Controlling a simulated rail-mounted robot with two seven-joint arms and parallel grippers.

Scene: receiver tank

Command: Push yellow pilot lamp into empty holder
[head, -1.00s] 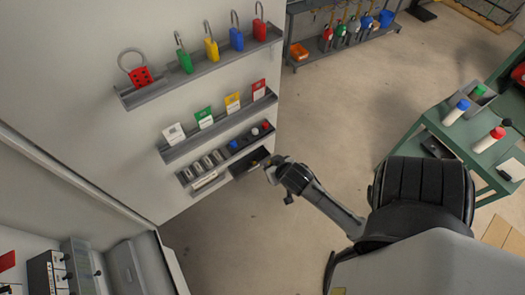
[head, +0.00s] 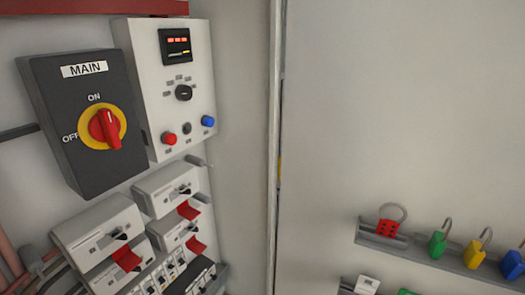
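A light grey control box (head: 170,75) hangs on the wall at the upper left of the head view. Low on its face, a red lamp (head: 169,139) sits at the left and a blue lamp (head: 208,121) at the right. Between them is a small dark round fitting (head: 187,128) with no coloured cap, which looks like the empty holder. The yellow pilot lamp is not visible. Neither of my grippers is in view.
A dark main switch box (head: 85,120) with a red and yellow rotary knob stands left of the control box. Breakers with red tabs (head: 126,258) are below. A vertical edge (head: 275,150) separates this from a wall with a padlock shelf (head: 440,255).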

